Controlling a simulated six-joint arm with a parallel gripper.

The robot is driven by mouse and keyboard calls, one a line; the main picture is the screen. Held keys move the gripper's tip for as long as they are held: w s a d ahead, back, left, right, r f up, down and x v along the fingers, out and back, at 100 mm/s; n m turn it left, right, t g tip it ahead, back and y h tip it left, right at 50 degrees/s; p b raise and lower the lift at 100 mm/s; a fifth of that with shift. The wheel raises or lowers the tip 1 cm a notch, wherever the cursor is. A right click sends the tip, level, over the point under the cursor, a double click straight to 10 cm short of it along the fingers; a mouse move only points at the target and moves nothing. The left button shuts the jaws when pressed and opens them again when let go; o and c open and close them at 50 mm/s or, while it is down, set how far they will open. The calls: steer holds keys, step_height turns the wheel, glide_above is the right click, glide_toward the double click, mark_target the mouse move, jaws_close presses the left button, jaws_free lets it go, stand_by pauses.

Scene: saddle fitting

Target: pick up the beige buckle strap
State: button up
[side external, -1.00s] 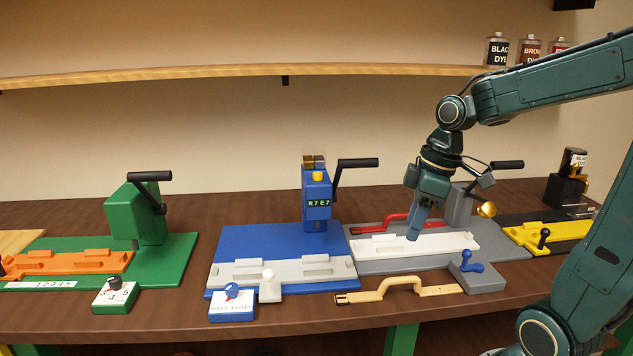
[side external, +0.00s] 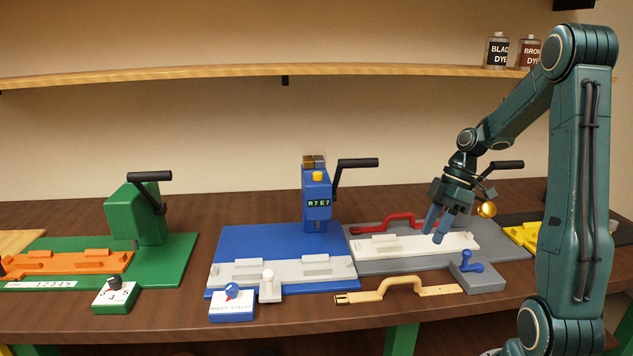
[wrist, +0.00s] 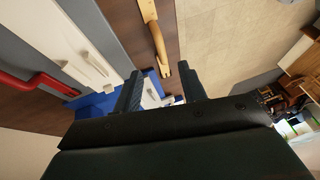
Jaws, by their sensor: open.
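The beige buckle strap (side external: 400,288) lies on the front of the wooden bench, with its raised handle-like loop in the middle and a buckle at its left end. My gripper (side external: 436,236) is open and empty, pointing down above the white fixture, behind and above the strap. In the wrist view the strap (wrist: 158,42) runs down from the top, beyond the two spread fingers (wrist: 164,88). It is apart from the fingers.
A white fixture (side external: 390,246) sits on a grey base beneath my gripper. A red strap (side external: 385,221) lies behind it. A grey block with a blue lever (side external: 472,262) stands right of the beige strap. A blue press (side external: 317,200) stands to the left.

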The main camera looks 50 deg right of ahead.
mark_target(409, 277)
steer(key=shift+x, duration=4.3)
steer(key=shift+a, duration=0.1)
steer(key=shift+x, duration=2.55)
jaws_close()
